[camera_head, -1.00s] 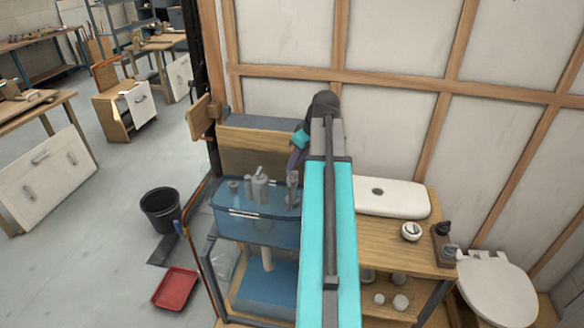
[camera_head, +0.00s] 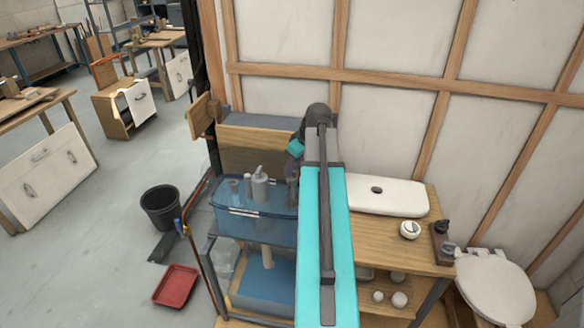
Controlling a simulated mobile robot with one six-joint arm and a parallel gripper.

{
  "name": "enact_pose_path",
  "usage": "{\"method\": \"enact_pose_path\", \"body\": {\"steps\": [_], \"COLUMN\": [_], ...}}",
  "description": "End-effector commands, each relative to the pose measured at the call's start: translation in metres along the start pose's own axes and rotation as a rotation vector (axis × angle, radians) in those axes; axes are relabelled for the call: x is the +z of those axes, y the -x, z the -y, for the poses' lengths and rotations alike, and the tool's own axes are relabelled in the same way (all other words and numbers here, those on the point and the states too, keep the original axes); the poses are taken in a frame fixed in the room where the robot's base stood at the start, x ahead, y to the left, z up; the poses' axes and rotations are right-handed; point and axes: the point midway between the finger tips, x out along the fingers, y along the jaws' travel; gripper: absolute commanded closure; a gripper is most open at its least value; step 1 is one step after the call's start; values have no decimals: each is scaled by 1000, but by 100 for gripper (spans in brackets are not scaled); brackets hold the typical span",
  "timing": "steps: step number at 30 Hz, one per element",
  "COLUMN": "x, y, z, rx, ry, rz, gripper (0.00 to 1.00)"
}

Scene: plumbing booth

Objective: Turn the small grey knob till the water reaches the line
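A clear blue-tinted tank (camera_head: 232,218) stands on a grey frame with grey fittings (camera_head: 260,186) inside it. Thin pale lines cross its front wall, but I cannot tell which is the water surface and which is a mark. My arm reaches away from the camera, and its far end is at the tank's right side. My gripper is hidden behind the arm, so its fingers do not show. I cannot make out the small grey knob for certain.
A white cistern lid (camera_head: 388,196) and a white round part (camera_head: 410,229) lie on the wooden bench right of my arm. A toilet (camera_head: 494,290) stands at the far right. A black bucket (camera_head: 160,207) and red tray (camera_head: 176,286) are on the floor at left.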

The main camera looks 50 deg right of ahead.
Motion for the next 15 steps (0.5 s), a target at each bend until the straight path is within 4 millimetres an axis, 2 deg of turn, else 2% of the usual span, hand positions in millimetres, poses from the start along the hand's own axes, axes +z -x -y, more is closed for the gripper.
{"method": "enact_pose_path", "body": {"steps": [1,3,15], "x": [0,-1,-1], "y": [0,0,-1], "z": [0,0,-1], "rx": [0,0,-40], "ry": [1,1,98], "rz": [0,0,0], "gripper": [91,100,100]}}
